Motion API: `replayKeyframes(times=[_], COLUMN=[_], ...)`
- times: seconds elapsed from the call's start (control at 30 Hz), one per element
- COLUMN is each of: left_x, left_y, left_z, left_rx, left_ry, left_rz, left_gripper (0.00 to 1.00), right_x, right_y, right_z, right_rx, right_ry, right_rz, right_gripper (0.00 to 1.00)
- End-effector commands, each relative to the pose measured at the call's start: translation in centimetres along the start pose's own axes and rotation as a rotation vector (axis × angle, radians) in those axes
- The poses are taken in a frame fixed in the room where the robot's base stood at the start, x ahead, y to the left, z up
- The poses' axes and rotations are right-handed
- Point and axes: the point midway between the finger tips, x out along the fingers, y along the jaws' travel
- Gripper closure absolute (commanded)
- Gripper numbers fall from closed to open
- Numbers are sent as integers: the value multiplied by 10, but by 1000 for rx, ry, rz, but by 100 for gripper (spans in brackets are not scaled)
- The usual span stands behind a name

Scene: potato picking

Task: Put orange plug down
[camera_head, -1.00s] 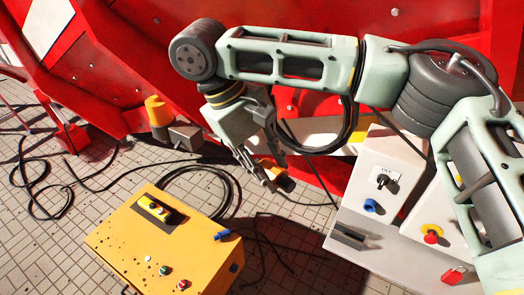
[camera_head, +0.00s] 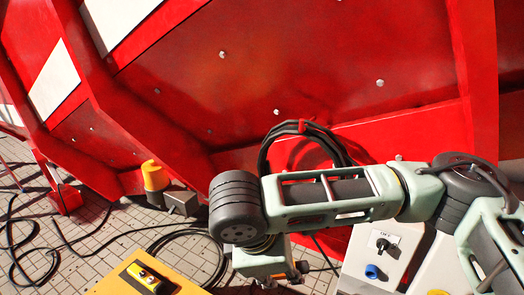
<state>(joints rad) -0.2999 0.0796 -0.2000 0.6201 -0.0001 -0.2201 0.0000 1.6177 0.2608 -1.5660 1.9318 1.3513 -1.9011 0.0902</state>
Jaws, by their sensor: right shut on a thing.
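My right arm comes in from the right, and its wrist hangs down in the lower middle. My right gripper (camera_head: 268,284) is at the bottom edge, with its fingers mostly cut off or hidden below the wrist. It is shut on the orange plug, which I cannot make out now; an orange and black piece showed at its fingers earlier. My left gripper is not in view.
A yellow box (camera_head: 118,281) is cut off at the bottom left. A grey box (camera_head: 180,199) stands near an orange cap (camera_head: 154,175). Black cables lie on the tiles. A pale box (camera_head: 358,262) with a blue socket (camera_head: 372,272) is right. A red wall (camera_head: 300,60) fills the back.

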Motion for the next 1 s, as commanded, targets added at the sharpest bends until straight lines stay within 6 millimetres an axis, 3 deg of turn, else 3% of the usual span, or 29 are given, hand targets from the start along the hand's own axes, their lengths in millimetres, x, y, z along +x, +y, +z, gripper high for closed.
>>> replayKeyframes(times=[0.17,0.6,0.8,1.0], left_x=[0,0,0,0], left_y=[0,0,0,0], left_z=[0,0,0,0], left_rx=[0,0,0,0], left_ry=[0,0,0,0], left_rz=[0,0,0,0], left_gripper=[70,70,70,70], right_x=[13,60,66,66], right_y=[-6,-60,-78,-82], right_z=[19,103,120,124], right_rx=[159,1048,1295,1363], right_ry=[-54,-338,-415,-437], right_rz=[-51,-333,-411,-427], right_gripper=[96,96,96,96])
